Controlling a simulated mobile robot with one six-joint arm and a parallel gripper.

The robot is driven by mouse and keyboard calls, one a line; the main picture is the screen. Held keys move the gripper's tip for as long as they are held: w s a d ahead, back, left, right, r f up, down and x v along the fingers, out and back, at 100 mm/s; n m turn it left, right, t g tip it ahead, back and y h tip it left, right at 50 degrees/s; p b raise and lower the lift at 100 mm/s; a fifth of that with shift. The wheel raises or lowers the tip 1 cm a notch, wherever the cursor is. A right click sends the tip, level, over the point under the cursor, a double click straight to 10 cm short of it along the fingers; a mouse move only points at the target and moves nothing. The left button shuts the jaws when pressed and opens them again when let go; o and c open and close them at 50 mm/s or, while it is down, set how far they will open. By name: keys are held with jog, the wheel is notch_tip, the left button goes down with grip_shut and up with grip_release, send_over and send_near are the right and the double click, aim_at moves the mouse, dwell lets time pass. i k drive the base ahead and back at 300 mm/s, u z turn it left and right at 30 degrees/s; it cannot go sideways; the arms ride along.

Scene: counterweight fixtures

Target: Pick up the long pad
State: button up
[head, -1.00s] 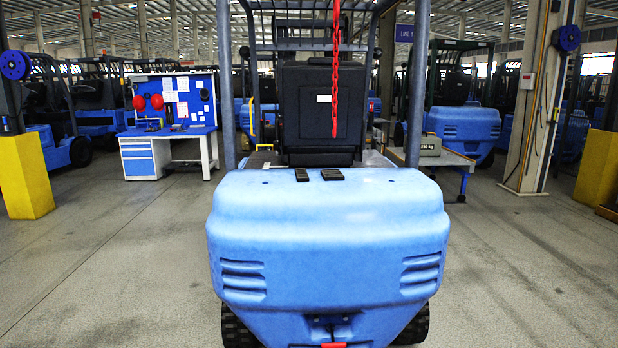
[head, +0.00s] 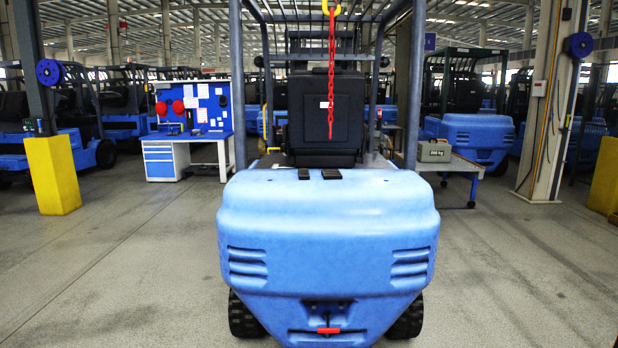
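Two small black pads lie side by side on top of the blue counterweight (head: 328,225) of a forklift, near its rear top edge by the seat. The right pad (head: 331,174) looks wider across than the left pad (head: 304,174). From this low angle I cannot tell for sure which one is the long pad. A narrow gap separates them. My gripper is not in view, and nothing touches the pads.
A blue workbench (head: 187,140) stands behind left, and a table with a grey weight (head: 434,151) behind right. Yellow-based columns flank the scene. The floor at both sides is clear.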

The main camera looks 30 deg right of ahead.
aim_at(303, 174)
jog(key=u, duration=0.45)
jog(key=i, duration=1.7)
jog(key=z, duration=0.35)
